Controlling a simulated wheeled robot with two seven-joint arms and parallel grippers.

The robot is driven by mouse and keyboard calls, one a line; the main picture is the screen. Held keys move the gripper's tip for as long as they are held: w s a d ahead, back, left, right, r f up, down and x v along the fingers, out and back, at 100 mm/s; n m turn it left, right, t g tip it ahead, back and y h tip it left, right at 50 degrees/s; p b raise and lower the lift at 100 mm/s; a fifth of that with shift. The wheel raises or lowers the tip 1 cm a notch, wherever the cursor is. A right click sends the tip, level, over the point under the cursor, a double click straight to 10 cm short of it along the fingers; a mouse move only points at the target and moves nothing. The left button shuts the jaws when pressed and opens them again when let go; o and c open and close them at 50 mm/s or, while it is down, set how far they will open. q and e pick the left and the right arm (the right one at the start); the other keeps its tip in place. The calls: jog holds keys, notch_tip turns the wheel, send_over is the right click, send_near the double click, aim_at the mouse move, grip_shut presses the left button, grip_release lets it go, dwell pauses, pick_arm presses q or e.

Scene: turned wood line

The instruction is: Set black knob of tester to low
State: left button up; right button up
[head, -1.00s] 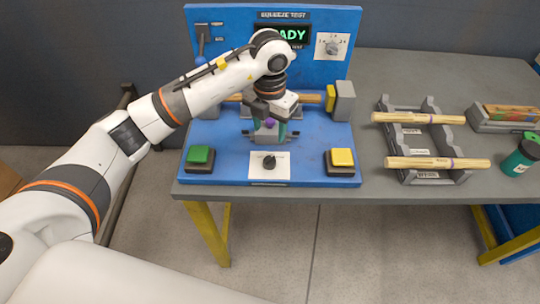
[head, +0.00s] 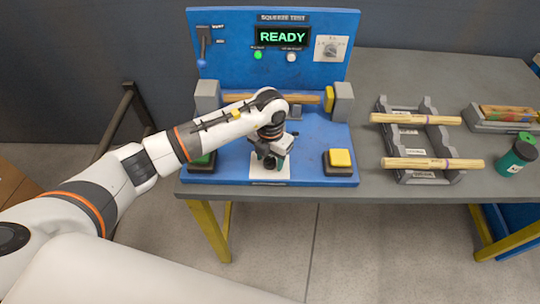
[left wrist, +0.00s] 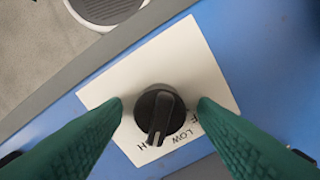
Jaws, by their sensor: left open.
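The blue tester (head: 230,62) stands on the table, with its screen (head: 283,37) showing READY. Its black knob (left wrist: 160,117) sits on a white label plate (left wrist: 190,60), printed with LOW, part of an H word and a partly hidden word. The light line on the knob points down in the left wrist view, between the H and LOW, closer to the H. My left gripper (head: 270,163) is over the plate (head: 268,177) at the tester's front. Its green fingers (left wrist: 160,106) are open, one on each side of the knob, with visible gaps. My right gripper is not in view.
A yellow button (head: 341,158) is right of the plate; a green button (head: 202,160) is partly behind my arm. A wooden piece (head: 310,98) lies across the tester. Right are a rack (head: 412,143) with two turned pieces and a green cup (head: 515,157).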

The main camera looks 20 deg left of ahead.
pick_arm(q)
jog(key=shift+c, duration=0.4)
jog(key=c, duration=0.9)
jog(key=shift+n, duration=0.3)
jog(key=n, duration=0.8)
jog(key=shift+r, duration=0.1)
jog(key=o, duration=1)
